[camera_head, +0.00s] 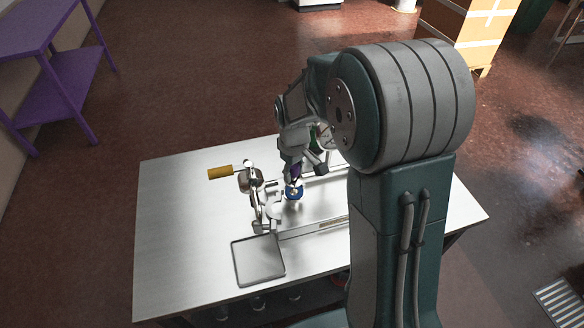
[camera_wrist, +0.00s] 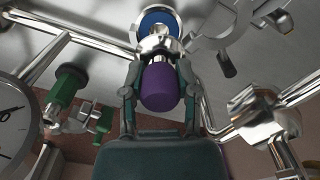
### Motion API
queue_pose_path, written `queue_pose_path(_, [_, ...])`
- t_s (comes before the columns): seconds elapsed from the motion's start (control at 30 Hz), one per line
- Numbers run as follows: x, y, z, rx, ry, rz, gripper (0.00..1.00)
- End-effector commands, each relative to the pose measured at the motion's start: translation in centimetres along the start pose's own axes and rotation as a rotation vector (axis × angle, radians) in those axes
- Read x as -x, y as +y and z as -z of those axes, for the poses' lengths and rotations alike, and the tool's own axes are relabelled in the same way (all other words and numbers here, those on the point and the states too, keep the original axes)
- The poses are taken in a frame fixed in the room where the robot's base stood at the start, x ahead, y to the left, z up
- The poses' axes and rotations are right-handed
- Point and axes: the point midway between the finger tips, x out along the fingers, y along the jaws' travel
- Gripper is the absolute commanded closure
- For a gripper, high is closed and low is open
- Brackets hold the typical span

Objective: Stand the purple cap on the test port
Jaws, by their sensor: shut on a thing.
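The purple cap (camera_wrist: 160,88) is between the two fingers of my gripper (camera_wrist: 160,70) in the wrist view, and the fingers are shut on it. In the head view the purple cap (camera_head: 295,170) shows as a small patch below my gripper (camera_head: 296,176). A metal fitting with a blue ring, which looks like the test port (camera_head: 294,192), stands just below the cap. In the wrist view the blue-ringed fitting (camera_wrist: 156,20) lies just beyond the cap. I cannot tell whether cap and fitting touch.
A square tray (camera_head: 258,260) lies at the table's front. The wrist view shows a round gauge (camera_wrist: 14,118), a green-handled valve (camera_wrist: 66,88) and pipes close by. The table's left side is clear.

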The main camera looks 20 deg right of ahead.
Motion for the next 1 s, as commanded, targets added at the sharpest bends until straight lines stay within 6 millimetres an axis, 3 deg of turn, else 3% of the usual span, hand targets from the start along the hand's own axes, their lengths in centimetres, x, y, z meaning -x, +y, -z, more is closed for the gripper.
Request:
queue_pose_path(0.5, [-2.4,-0.1,0.0,0.000,-0.001,-0.001,1.00])
queue_pose_path(1.0, [-2.4,-0.2,0.0,-0.001,0.000,-0.001,1.00])
